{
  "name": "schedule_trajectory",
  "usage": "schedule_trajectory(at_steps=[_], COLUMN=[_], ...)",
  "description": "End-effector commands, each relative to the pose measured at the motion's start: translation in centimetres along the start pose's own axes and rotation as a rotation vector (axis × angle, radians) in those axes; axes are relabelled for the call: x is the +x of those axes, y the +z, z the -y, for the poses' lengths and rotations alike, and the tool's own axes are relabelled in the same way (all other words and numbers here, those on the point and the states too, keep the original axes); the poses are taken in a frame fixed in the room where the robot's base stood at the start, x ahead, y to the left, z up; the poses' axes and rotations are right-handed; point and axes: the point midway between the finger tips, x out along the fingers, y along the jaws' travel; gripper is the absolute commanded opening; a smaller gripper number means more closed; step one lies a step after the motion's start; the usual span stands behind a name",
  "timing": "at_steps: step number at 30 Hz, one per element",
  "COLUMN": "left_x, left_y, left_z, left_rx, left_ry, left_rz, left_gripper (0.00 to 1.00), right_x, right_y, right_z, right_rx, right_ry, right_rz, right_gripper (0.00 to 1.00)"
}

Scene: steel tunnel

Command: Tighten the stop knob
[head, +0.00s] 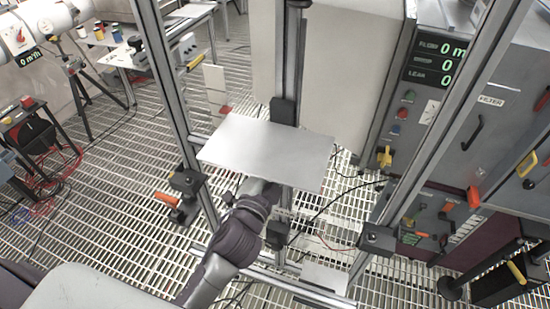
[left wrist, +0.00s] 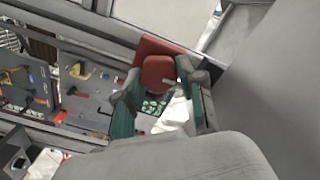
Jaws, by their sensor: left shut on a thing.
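The stop knob (left wrist: 158,70) appears in the left wrist view as a rounded red piece in front of a red block (left wrist: 150,48). The green-sided fingers of my left gripper (left wrist: 160,78) stand on either side of it, and the gripper is shut on it. In the head view my left arm reaches up from the bottom to beneath a pale flat plate (head: 268,150). The plate hides my left fingertips and the knob there. My right gripper is in neither view.
Metal frame posts (head: 175,75) stand around the plate. An orange-handled clamp (head: 168,200) sits on the left post. A grey control cabinet (head: 455,75) with displays and handles fills the right. Cables hang below the plate over the open grating floor (head: 110,150).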

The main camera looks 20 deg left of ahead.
Motion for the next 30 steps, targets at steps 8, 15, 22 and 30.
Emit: schedule_trajectory(at_steps=[8, 15, 22, 30], left_x=[0.01, 0.0, 0.0, 0.0], left_y=[-0.07, -0.06, -0.06, -0.03], left_z=[0.02, 0.01, 0.01, -0.01], left_rx=[0.054, 0.056, 0.055, 0.054], left_ry=[-0.001, -0.001, -0.001, -0.001], left_rz=[-0.002, -0.002, -0.002, -0.001], left_gripper=[0.04, 0.04, 0.55, 0.65], right_x=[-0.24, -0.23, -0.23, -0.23], right_y=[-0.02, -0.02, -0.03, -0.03], right_z=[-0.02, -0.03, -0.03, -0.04], right_rx=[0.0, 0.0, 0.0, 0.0], right_ry=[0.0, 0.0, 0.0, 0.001], right_rz=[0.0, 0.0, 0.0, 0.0], right_gripper=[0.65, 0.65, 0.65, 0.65])
